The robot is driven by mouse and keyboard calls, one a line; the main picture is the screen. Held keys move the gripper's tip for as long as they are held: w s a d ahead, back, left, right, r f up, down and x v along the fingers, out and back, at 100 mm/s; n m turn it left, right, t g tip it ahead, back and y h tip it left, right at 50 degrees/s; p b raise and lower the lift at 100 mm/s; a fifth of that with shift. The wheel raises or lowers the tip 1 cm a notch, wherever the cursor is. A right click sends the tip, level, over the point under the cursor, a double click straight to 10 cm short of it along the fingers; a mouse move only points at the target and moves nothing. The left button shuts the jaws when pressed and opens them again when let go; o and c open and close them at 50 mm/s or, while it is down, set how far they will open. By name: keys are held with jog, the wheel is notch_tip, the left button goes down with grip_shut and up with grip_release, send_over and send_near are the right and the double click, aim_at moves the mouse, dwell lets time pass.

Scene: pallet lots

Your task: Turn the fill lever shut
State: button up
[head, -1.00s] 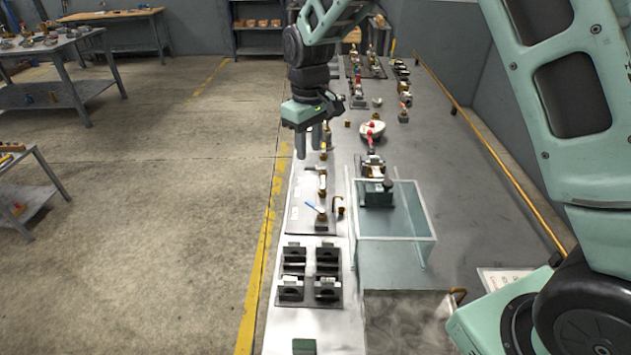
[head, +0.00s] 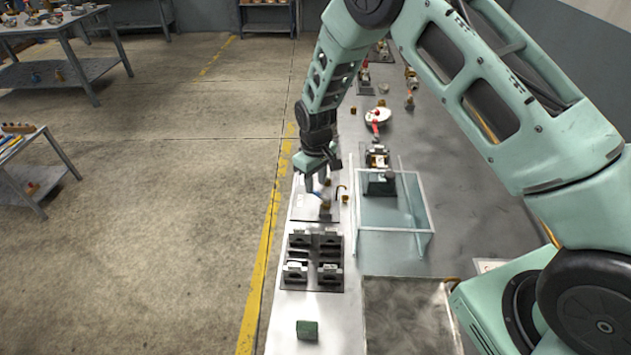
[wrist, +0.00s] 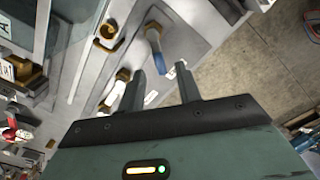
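In the wrist view a lever with a blue grip (wrist: 157,52) stands on a pale plate (wrist: 190,30); I cannot tell for sure that it is the fill lever. My gripper (wrist: 160,74) is open, its two dark fingers apart with nothing clasped between them. The blue grip shows just beyond the gap between the fingertips. A brass fitting with a white part (wrist: 122,78) is beside the left finger. In the head view my gripper (head: 317,187) is low over the plate (head: 300,210), and it mostly hides the lever there.
A clear-walled frame (head: 432,235) stands right of the plate. A dark rack with several slots (head: 315,262) is in front of it, and a green block (head: 307,330) lies nearer. Brass fittings crowd the bench behind. Open floor lies to the left.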

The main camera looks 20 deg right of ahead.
jog(key=shift+f, duration=1.1)
grip_shut()
jog(key=shift+w+d+f+m+b, duration=0.15)
jog(key=shift+d+m+b, duration=0.1)
jog(key=shift+m+b, duration=0.4)
jog(key=m+b, duration=0.1)
jog(key=d+m+b, duration=0.1)
jog(key=m, duration=0.1)
jog(key=shift+w+m, duration=0.1)
jog(key=shift+m, duration=0.15)
jog(key=shift+d+r+m+b, duration=0.1)
jog(key=shift+d+m+b, duration=0.35)
jog(key=shift+m, duration=0.8)
jog(key=shift+d+r+m+b, duration=0.1)
jog(key=shift+d+m+b, duration=0.3)
jog(key=shift+m, duration=0.85)
jog(key=shift+d, duration=0.1)
